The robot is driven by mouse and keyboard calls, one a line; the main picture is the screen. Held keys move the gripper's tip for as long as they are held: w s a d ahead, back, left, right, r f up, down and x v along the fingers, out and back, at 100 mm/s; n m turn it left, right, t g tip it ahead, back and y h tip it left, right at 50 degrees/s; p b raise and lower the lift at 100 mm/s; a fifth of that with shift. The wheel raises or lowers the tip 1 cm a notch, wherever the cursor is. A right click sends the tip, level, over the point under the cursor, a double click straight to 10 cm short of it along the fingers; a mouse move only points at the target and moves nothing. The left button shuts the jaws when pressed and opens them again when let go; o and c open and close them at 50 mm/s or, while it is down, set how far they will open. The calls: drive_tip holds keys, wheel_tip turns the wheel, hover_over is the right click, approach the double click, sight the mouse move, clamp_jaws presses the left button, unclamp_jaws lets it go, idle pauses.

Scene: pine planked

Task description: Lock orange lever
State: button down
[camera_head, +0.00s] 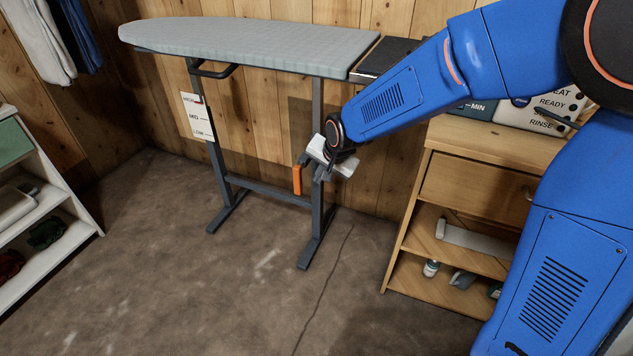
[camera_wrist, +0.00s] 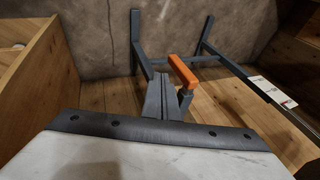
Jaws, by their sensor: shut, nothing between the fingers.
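The orange lever (camera_head: 297,180) hangs upright, low beside the right leg of the ironing board (camera_head: 230,45). It also shows in the wrist view (camera_wrist: 182,71), just above and right of the fingers. My gripper (camera_head: 321,173) is shut and empty. It is just right of the lever in the head view, in front of the right leg, apparently apart from the lever. Its body hides part of that leg. In the wrist view the grey fingers (camera_wrist: 165,97) lie together; whether they touch the leg or the lever's mount I cannot tell.
A wooden cabinet (camera_head: 485,142) with open shelves stands close to the right of my gripper. A height label (camera_head: 197,116) hangs on the board's left leg. A white shelf unit (camera_head: 60,195) stands at the left. The floor in front of the board is clear.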

drive_tip(key=shift+v, duration=1.55)
drive_tip(key=s+d+r+n+h, duration=0.1)
drive_tip(key=s+d+r, duration=0.45)
drive_tip(key=d, duration=0.45)
drive_tip(key=s+d+r+n, duration=0.1)
drive_tip(key=s+d+r, duration=0.4)
drive_tip(key=d, duration=0.5)
drive_tip(key=s+d+n+h, duration=0.1)
drive_tip(key=s+d, duration=0.4)
drive_tip(key=s, duration=0.4)
drive_tip(key=s+d+n+h, duration=0.1)
drive_tip(key=s+d, duration=0.5)
drive_tip(key=s, duration=0.3)
drive_tip(key=shift+s+d+f+n, duration=0.15)
drive_tip(key=shift+s+f+n, duration=0.15)
drive_tip(key=shift+s, duration=0.05)
